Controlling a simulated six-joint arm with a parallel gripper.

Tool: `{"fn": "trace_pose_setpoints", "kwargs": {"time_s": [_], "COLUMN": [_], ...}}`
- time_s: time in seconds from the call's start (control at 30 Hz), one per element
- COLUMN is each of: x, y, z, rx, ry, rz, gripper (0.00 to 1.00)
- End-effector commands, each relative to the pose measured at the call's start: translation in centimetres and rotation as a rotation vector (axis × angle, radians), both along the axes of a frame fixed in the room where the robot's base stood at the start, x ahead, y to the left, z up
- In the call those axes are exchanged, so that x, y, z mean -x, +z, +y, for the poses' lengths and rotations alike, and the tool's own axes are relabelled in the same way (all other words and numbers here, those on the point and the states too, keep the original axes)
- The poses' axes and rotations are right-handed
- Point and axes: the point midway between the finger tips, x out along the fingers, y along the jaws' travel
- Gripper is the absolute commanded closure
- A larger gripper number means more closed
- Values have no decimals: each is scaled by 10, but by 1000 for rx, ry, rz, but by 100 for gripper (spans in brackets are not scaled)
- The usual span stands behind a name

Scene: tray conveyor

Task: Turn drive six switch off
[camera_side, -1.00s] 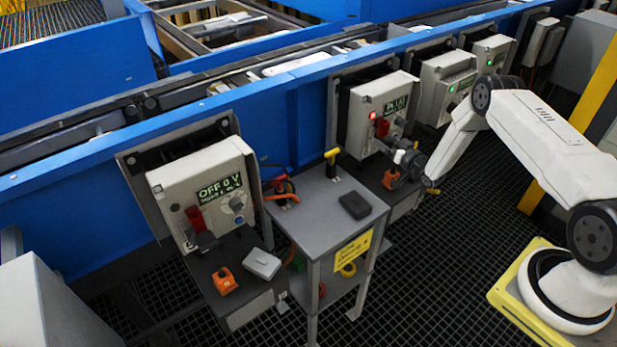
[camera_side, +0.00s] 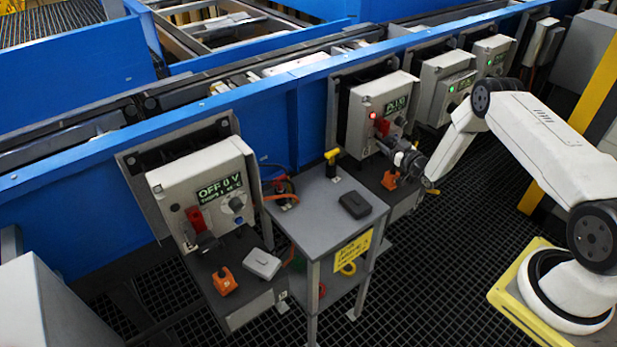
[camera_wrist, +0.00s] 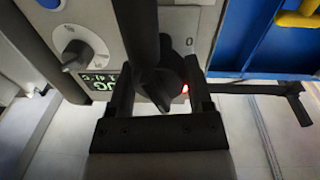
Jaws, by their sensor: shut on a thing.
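The middle grey drive box (camera_side: 364,128) has a lit display, a red lamp and a red part on its front. I cannot read which drive number it carries. In the wrist view its panel (camera_wrist: 100,18) shows a black rotary switch (camera_wrist: 163,82) with a "0" mark up and to its right, and a small red light beside it. My gripper (camera_wrist: 165,88) has one finger on each side of the switch and is shut on it. In the side view my gripper (camera_side: 400,150) is at the front of this box, and the switch is hidden there.
A second drive box (camera_side: 205,185) stands at left, its display reading OFF 0 V. A grey table (camera_side: 318,212) between them carries a black box and a yellow-handled tool. More boxes (camera_side: 490,55) with green lamps stand at right. The floor grating in front is clear.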

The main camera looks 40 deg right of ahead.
Motion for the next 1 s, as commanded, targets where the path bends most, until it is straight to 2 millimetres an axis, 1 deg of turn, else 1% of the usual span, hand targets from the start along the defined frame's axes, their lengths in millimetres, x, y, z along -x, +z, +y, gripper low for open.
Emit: {"fn": "trace_pose_setpoints", "kwargs": {"time_s": [0.2,0.5,0.53,0.57,0.6,0.63,1.0], "x": [0,1,1,1,0,0,3], "y": [-1,-1,-1,-1,-1,-1,-1], "z": [0,0,0,0,0,0,0], "rx": [86,91,90,90,90,90,90], "ry": [0,-1,-1,-1,-1,-1,-1], "rz": [2,2,2,2,2,2,0], "gripper": [93,93,28,19,6,0,0]}}
